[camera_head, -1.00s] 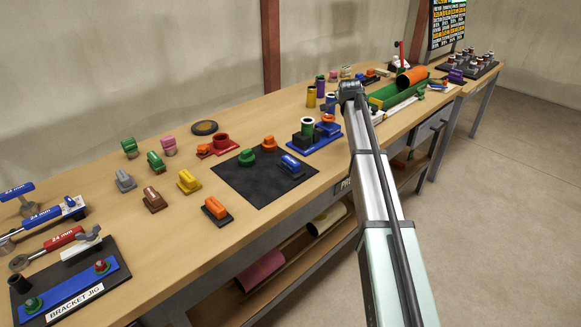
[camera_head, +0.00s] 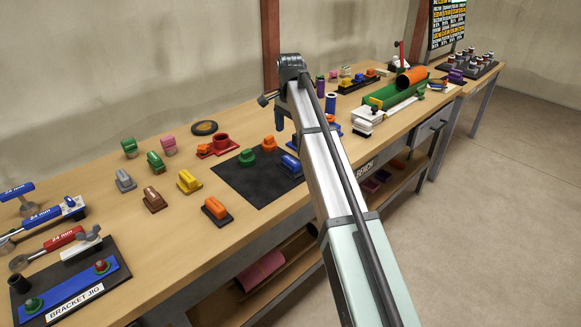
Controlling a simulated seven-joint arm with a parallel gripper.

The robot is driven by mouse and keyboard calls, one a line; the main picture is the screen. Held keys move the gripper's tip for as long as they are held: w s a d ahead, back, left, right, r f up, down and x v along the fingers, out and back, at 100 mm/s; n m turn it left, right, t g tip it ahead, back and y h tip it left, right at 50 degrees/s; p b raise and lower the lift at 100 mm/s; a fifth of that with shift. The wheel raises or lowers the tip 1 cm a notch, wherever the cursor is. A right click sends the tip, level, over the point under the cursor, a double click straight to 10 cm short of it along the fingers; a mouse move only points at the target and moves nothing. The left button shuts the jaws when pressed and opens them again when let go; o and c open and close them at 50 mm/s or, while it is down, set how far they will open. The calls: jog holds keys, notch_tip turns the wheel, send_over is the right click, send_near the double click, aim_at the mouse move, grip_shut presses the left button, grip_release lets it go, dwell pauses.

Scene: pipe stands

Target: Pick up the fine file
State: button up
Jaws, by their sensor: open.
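I cannot make out a fine file anywhere in the head camera view; it may be hidden behind my arm or too small to tell. My gripper (camera_head: 279,120) is mostly hidden by my own arm, with only a dark part showing beyond it. It hangs over the bench, behind the black mat, and is open. I see nothing held in it.
The wooden bench (camera_head: 107,206) carries several coloured blocks and a black mat (camera_head: 236,182). A bracket jig (camera_head: 75,289) and torque wrenches lie at the left. A green trough (camera_head: 385,97) with an orange pipe (camera_head: 411,76) stands to the right. A white clamp-like device (camera_head: 368,121) is near the front edge.

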aim_at(290, 160)
jog(key=f, duration=1.2)
jog(key=shift+w+f, duration=0.15)
jog(key=shift+w, duration=0.05)
jog(key=c, duration=1.1)
notch_tip(290, 160, up, 10)
jog(key=shift+r, duration=0.1)
